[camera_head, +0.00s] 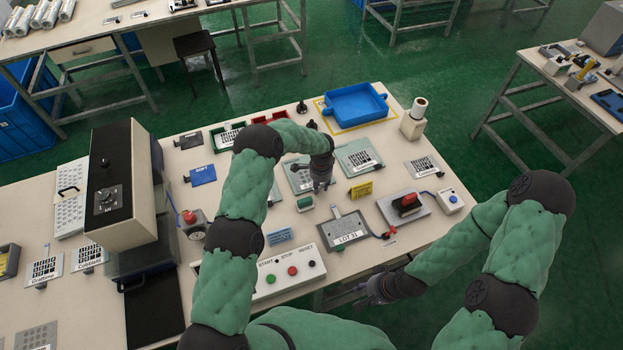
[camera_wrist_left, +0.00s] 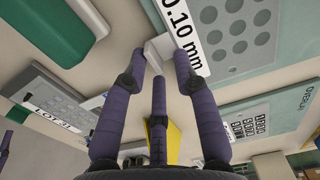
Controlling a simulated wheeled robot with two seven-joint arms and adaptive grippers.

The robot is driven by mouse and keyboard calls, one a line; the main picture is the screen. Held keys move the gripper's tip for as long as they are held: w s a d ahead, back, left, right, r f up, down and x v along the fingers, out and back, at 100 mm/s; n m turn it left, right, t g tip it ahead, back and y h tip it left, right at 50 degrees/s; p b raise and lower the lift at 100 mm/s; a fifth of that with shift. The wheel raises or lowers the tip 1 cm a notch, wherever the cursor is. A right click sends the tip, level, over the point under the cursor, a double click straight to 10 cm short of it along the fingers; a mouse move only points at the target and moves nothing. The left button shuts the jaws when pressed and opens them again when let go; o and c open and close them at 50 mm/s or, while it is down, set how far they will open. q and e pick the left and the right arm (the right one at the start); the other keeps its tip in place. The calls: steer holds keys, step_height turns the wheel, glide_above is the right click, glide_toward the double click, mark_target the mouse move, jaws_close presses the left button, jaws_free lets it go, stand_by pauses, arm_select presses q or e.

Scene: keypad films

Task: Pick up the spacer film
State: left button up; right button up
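The spacer film, a perforated grey sheet with a white "0.10 mm" label, lies on a pale green plate in the left wrist view (camera_wrist_left: 232,28). In the head view the film (camera_head: 299,180) is partly hidden by my left arm. My left gripper (camera_head: 321,186) points down at the film's near right edge. In the left wrist view its fingertips (camera_wrist_left: 160,55) stand apart on both sides of a small white tab at the label's end. I cannot tell whether they touch it. My right gripper (camera_head: 378,289) hangs low in front of the table; its fingers are too small to read.
An "OVERLAY" plate (camera_head: 358,157) lies to the right, with a yellow sign (camera_head: 361,190) near it. A blue tray (camera_head: 354,104) stands at the back. A tall black-topped machine (camera_head: 111,186) stands left.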

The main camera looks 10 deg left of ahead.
arm_select(q)
jaws_close()
steer(key=shift+r, duration=0.1)
